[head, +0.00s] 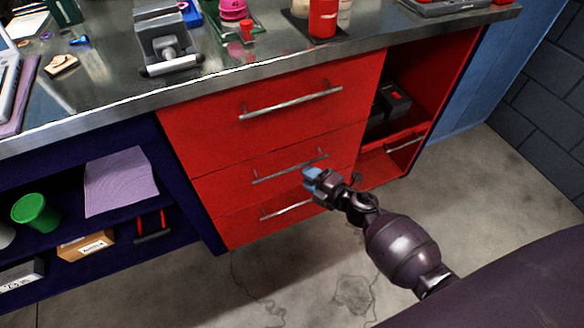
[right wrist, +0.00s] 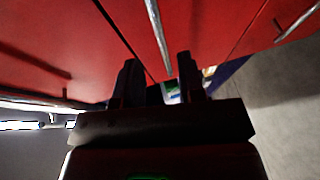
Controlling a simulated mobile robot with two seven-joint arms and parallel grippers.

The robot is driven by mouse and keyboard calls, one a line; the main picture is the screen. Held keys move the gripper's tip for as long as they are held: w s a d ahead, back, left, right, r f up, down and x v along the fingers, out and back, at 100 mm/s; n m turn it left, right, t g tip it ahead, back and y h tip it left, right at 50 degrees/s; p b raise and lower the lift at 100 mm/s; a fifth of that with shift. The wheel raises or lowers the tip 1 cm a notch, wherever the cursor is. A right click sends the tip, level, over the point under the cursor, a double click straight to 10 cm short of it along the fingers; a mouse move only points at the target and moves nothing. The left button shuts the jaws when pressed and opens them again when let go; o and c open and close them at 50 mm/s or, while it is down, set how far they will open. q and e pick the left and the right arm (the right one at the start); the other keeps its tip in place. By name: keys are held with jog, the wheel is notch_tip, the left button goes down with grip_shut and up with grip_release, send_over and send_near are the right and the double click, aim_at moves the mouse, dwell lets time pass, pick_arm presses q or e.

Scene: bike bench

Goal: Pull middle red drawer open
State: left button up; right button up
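The middle red drawer (head: 225,192) is in the red cabinet under the bench, between the top drawer (head: 220,130) and the bottom drawer (head: 240,228). Its front looks flush with the others, so it looks shut. Its silver bar handle (head: 280,171) runs across the front. My right gripper (head: 311,178) is at the right part of this handle and hides some of the front. In the right wrist view the two dark fingers (right wrist: 160,80) stand apart, and a silver handle bar (right wrist: 157,32) runs toward the gap between them. Contact cannot be told. My left gripper is not in view.
An open red compartment (head: 425,85) with dark boxes is right of the drawers. Dark blue shelves (head: 80,232) with a green cup (head: 36,212) are on the left. The metal benchtop (head: 105,88) carries a vise (head: 168,45) and tools. The floor in front is clear.

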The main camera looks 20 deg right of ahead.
aim_at(293, 168)
jog(key=shift+b+x, duration=0.6)
jog(key=shift+x, duration=2.7)
jog(key=shift+f, duration=0.1)
jog(key=shift+s, duration=0.1)
grip_shut()
